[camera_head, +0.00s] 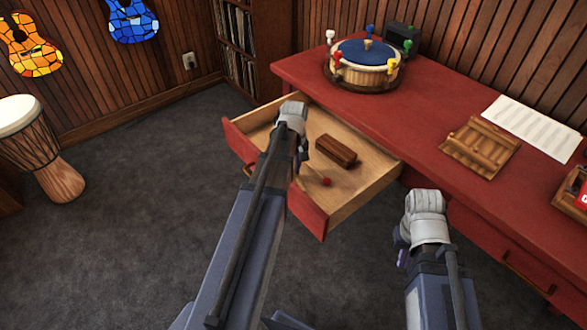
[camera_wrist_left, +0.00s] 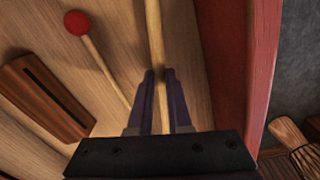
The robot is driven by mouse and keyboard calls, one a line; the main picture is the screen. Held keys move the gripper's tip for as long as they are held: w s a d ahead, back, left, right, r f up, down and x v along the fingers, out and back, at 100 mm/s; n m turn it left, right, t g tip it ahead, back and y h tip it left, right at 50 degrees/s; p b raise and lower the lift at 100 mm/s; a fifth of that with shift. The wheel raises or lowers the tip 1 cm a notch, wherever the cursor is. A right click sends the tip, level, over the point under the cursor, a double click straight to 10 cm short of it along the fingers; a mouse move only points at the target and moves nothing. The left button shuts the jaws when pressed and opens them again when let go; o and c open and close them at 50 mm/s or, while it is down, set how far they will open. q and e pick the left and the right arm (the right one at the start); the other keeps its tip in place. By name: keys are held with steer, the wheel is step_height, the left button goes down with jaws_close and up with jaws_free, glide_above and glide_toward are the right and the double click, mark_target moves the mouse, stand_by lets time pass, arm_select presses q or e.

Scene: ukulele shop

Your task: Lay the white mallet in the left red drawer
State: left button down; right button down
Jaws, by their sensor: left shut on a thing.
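The left red drawer (camera_head: 380,184) is pulled open under the red desk. My left gripper (camera_wrist_left: 161,85) is over the drawer, near its red front panel, and shut on a pale wooden mallet stick (camera_wrist_left: 154,35). The stick's head is out of the left wrist view, so I cannot see its colour; my arm hides it in the head view. I cannot tell whether the stick touches the drawer floor. My right gripper (camera_head: 404,258) is in front of the desk, to the right of the drawer; its fingers are mostly hidden.
A dark wooden block (camera_head: 336,151) and a red-headed mallet (camera_head: 327,182) lie in the drawer. A blue-topped round drum (camera_head: 365,70) with coloured knobs, a slatted wooden piece (camera_head: 480,147) and a white sheet (camera_head: 532,127) are on the desk (camera_head: 440,110).

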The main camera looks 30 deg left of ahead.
arm_select(q)
steer(key=shift+f, duration=0.2)
steer(key=c, duration=0.8)
jaws_free()
steer(key=shift+o, duration=0.2)
step_height(320, 180, up, 8)
steer(key=p, duration=0.8)
steer(key=shift+d, duration=0.1)
steer(key=shift+f, duration=0.1)
